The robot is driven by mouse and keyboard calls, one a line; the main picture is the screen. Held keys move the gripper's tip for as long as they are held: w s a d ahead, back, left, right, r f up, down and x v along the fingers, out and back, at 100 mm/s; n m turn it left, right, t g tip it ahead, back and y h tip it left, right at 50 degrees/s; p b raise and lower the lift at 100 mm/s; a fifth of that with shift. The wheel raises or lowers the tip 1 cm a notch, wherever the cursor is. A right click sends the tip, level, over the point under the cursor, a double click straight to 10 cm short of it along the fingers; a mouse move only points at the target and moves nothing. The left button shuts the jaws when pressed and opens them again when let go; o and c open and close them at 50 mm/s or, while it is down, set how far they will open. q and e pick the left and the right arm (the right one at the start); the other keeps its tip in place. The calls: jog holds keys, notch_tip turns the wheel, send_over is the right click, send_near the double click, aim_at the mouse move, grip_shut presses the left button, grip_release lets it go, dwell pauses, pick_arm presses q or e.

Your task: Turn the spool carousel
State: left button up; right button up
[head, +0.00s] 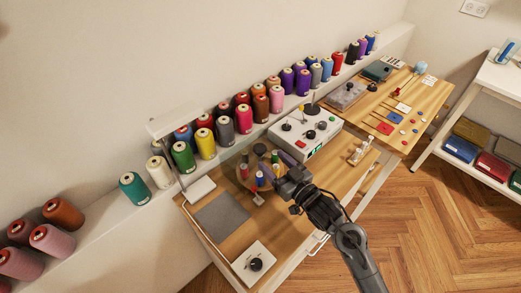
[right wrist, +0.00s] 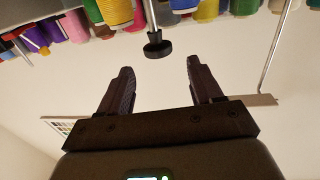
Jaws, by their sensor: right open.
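The spool carousel (head: 244,172) stands on the wooden bench in the head view, a round stand with small red, yellow and blue thread spools (head: 260,178). Dark round parts show at its top. My right gripper (head: 280,182) is close beside it on the right and hides part of it. In the right wrist view, the right gripper (right wrist: 160,75) is open, with nothing between its two fingers. A black knob (right wrist: 157,46) on a thin stem shows just beyond the fingertips, apart from them. My left gripper is not in view.
A white control box (head: 318,133) with knobs stands behind the carousel. A grey mat (head: 222,216) and a white box with a dial (head: 254,263) lie to the left and front. A lamp (head: 174,122) rises at the left. Large thread cones (head: 243,119) line the wall ledge.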

aim_at(264, 152)
jog(key=b+x, duration=0.1)
jog(key=x, duration=0.5)
jog(key=shift+w, duration=0.2)
jog(key=shift+w+a+b, duration=0.3)
jog(key=shift+w+a, duration=0.1)
jog(key=shift+w, duration=0.1)
